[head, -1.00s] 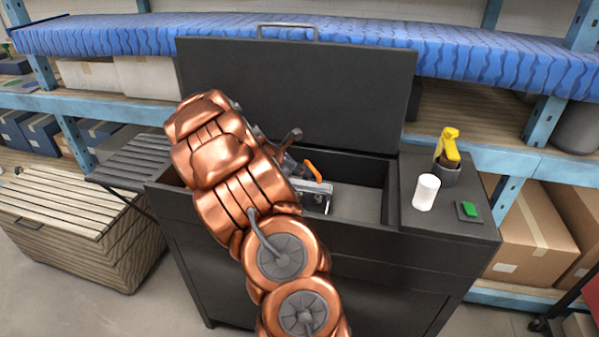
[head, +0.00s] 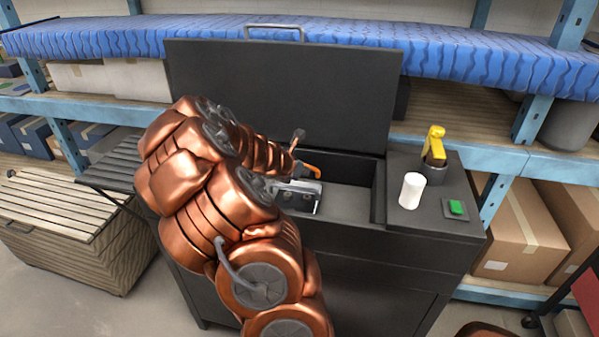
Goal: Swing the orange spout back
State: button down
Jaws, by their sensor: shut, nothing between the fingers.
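The orange spout (head: 309,169) is a small bent piece inside the open black cabinet, just above a silver metal block (head: 300,197). My copper arm covers the left part of the cabinet well and hides the spout's left end. The tip of my gripper (head: 297,139) shows as a small grey-brown piece past the arm, just above and left of the spout. My gripper is shut and empty, and most of it is hidden behind the arm. I cannot tell whether it touches the spout.
The cabinet's raised lid (head: 285,95) stands behind the well. On the right-hand top are a white cylinder (head: 412,190), a yellow spray bottle (head: 435,143) in a grey cup, and a green button (head: 456,207). A slatted chest (head: 70,230) stands left. The well's right side is clear.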

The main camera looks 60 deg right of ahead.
jog(key=shift+s+d, duration=0.25)
jog(key=shift+d, duration=0.05)
jog(key=shift+s+d+n+t+b, duration=0.15)
jog(key=shift+n+t+b, duration=0.1)
jog(key=shift+n+t, duration=0.3)
jog(key=shift+s+d+n+t+b, duration=0.15)
jog(key=shift+n+t+b, duration=0.05)
jog(key=shift+n+t, duration=0.3)
jog(key=shift+d+n+t, duration=0.1)
jog(key=shift+n+t, duration=0.15)
jog(key=shift+n, duration=0.2)
jog(key=shift+s+d+b, duration=0.1)
jog(key=shift+d+b, duration=0.2)
jog(key=shift+d, duration=0.05)
dwell(0.4)
jog(key=shift+a+f, duration=0.1)
jog(key=a, duration=0.1)
jog(key=a+b, duration=0.1)
jog(key=a+f+b, duration=0.1)
jog(key=shift+s+a, duration=0.15)
jog(key=shift+s, duration=0.2)
jog(key=s+p+v, duration=0.1)
jog(key=v, duration=0.9)
jog(key=shift+r+p, duration=0.15)
jog(key=shift+p, duration=0.2)
